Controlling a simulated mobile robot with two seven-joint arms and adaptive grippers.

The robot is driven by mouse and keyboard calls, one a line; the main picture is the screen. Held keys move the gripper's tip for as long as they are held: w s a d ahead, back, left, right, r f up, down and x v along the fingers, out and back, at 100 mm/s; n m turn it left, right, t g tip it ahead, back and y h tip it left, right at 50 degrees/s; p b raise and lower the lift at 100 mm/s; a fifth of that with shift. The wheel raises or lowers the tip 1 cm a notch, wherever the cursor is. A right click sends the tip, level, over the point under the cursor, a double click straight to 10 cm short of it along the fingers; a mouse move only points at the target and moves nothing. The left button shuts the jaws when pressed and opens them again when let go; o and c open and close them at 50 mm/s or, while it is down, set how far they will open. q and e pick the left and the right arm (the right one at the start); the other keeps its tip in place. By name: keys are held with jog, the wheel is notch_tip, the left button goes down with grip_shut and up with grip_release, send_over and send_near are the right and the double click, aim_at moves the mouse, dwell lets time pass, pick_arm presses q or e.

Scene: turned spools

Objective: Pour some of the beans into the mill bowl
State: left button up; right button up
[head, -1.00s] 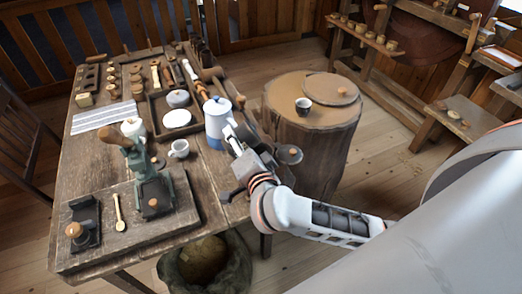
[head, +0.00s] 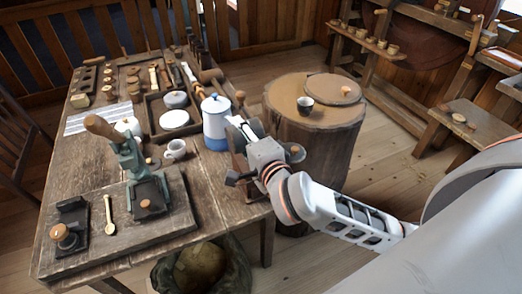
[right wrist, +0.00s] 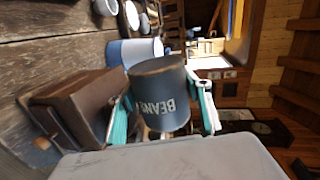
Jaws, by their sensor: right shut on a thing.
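My right gripper (right wrist: 165,118) is shut on a dark tin (right wrist: 160,88) lettered "BEANS", one teal finger on each side. The lettering is upside down in the right wrist view, and I cannot see the beans inside. In the head view the right gripper (head: 240,132) is at the table's right edge, and the tin (head: 256,127) is partly hidden by it. A brown wooden box with a knob (right wrist: 75,100), seemingly the mill, is beside the tin; it also shows behind the gripper in the head view (head: 238,165). Its bowl is not clearly visible. My left gripper is out of view.
A blue and white pot (head: 215,125) stands just left of the gripper, with a white cup (head: 175,150) nearby. A green press (head: 140,170) stands on a board at the front. A stump (head: 340,125) with a small dark cup (head: 305,105) is at right.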

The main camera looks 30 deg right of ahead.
jog(key=shift+s+d+r+m, duration=0.1)
jog(key=shift+d+r+m, duration=0.1)
jog(key=shift+m, duration=0.2)
jog(key=shift+d+r+m, duration=0.1)
jog(key=shift+d+m, duration=0.1)
jog(key=shift+m, duration=0.2)
jog(key=shift+r+y, duration=0.15)
jog(key=shift+y, duration=0.25)
jog(key=shift+d+r+m+t+y+b, duration=0.15)
jog(key=shift+d+r+m+y+b, duration=0.2)
jog(key=shift+m, duration=0.4)
jog(key=shift+d+r+m+t+y+b, duration=0.15)
jog(key=shift+d+m, duration=0.25)
jog(key=shift+m, duration=0.35)
dwell(3.2)
jog(key=shift+a+n, duration=0.25)
jog(key=shift+n, duration=0.05)
jog(key=shift+a+f+n+h+p, duration=0.6)
jog(key=shift+a+n+h, duration=0.1)
jog(key=shift+n, duration=0.5)
jog(key=shift+f+n, duration=0.2)
jog(key=shift+n, duration=0.2)
